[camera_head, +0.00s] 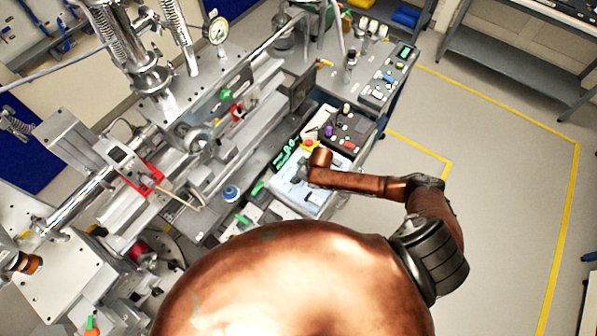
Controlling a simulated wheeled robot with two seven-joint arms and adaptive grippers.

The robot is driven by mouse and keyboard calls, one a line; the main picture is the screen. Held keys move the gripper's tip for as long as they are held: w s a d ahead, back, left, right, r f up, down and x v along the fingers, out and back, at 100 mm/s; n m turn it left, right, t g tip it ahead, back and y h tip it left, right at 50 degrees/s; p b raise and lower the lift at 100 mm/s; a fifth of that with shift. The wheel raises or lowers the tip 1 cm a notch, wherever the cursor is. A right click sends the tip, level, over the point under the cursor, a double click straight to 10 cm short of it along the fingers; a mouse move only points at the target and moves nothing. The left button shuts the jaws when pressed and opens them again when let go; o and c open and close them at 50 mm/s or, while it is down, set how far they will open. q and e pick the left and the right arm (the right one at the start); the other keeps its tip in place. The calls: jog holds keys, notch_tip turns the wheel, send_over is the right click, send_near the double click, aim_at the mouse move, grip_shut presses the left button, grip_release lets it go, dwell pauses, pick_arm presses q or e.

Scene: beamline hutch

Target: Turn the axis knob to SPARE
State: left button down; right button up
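A control box with a pale blue-white face (309,198) stands near the middle of the view, at the edge of the bench. My copper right arm comes in from the right, and its wrist end is over this box. My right gripper (300,174) is mostly hidden under the wrist; only a small grey part shows, and its fingers cannot be made out. I cannot tell whether it touches anything. The axis knob and its SPARE mark cannot be made out. My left gripper is not in view.
A dark control box (354,128) with coloured buttons and a grey control box (388,82) stand farther along the row. A red-and-yellow button (309,143) is close to my wrist. Metal beamline equipment (190,95) fills the left. Floor (500,170) at right is clear.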

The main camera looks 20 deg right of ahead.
jog(key=shift+m+h+p, duration=0.3)
jog(key=shift+m+p, duration=0.45)
jog(key=shift+m, duration=0.15)
jog(key=shift+w, duration=0.1)
jog(key=o, duration=1.2)
jog(key=shift+c, duration=0.2)
jog(key=v, duration=1.2)
jog(key=shift+s, duration=0.2)
